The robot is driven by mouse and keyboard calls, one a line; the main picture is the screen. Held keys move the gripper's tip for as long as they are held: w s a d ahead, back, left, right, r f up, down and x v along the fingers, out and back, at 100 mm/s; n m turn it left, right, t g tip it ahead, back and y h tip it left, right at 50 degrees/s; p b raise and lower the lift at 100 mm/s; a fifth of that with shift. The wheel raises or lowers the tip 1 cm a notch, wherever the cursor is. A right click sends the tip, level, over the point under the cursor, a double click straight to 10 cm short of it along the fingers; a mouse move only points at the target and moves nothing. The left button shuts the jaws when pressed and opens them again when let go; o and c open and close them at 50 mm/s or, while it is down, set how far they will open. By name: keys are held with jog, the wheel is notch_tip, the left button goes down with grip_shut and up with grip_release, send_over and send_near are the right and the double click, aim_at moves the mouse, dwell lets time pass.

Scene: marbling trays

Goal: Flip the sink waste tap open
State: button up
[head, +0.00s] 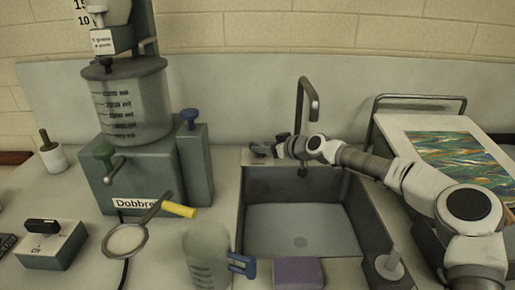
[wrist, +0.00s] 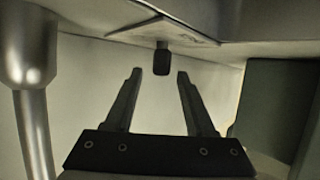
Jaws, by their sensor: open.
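The sink (head: 300,236) is set into the counter, and its grey basin looks empty. My gripper (head: 274,147) reaches in from the right, over the sink's back left edge. In the wrist view my gripper (wrist: 159,76) is open, with its two fingers apart and nothing between them. A small dark lever (wrist: 163,58), which looks like the waste tap's handle, shows just beyond and between the fingertips, apart from both. It sits beside a pale plate (wrist: 170,30). In the head view my gripper hides most of the tap, and its exact position cannot be told.
The curved faucet (head: 309,95) rises behind the sink, near my arm; its post (wrist: 28,50) shows at left in the wrist view. A green machine (head: 150,165) stands left of the sink.

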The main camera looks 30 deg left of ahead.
aim_at(257, 145)
jog(key=shift+x, duration=1.75)
grip_shut()
